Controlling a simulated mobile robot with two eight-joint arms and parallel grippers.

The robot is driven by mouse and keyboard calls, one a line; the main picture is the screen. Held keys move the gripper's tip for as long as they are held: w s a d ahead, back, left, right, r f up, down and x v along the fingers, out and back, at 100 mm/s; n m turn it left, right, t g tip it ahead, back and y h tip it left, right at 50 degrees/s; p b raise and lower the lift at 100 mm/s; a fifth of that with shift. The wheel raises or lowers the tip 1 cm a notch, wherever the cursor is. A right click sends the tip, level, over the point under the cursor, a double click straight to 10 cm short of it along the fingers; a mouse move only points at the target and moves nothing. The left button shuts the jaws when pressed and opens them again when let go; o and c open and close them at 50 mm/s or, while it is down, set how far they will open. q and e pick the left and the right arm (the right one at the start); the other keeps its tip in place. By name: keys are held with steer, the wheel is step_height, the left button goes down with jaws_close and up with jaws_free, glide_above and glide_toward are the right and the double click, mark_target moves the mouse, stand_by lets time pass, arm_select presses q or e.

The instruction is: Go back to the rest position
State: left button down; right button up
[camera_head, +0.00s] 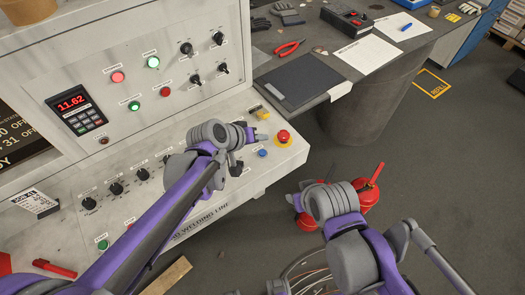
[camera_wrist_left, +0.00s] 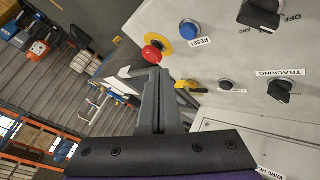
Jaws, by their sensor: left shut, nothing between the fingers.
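My left gripper (camera_head: 252,134) is over the right end of the console's sloped panel (camera_head: 75,220). It is shut and empty, and its dark fingers (camera_wrist_left: 153,76) point toward the red emergency-stop button. That button, on a yellow base, shows just right of the fingertips in the head view (camera_head: 283,136) and beyond them in the left wrist view (camera_wrist_left: 152,54). I cannot tell the exact gap. My right gripper (camera_head: 293,199) is lower right, above the floor in front of the console; its fingers are too small to read.
A blue button (camera_head: 263,153) and a yellow switch (camera_head: 262,113) sit close to my left gripper. Dark knobs (camera_head: 116,188) line the panel. Red containers (camera_head: 364,193) stand behind my right gripper. A grey table (camera_head: 385,65) holds pliers (camera_head: 289,47) and papers.

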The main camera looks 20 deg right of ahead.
stand_by(0.3)
arm_select(q)
steer(key=s+a+n+y, duration=0.1)
steer(key=s+a+y, duration=0.1)
steer(key=s+a, duration=0.4)
steer(key=s+a+f+y, duration=0.1)
steer(key=s+a+y, duration=0.2)
steer(key=a, duration=1)
steer(key=s+a+f+n+y, duration=0.1)
steer(key=s+a+y, duration=0.1)
steer(key=s+a, duration=0.7)
steer(key=shift+s+a+f+n+t+y, duration=0.2)
steer(key=shift+s+a+n+t+y, duration=0.15)
steer(key=shift+a, duration=0.5)
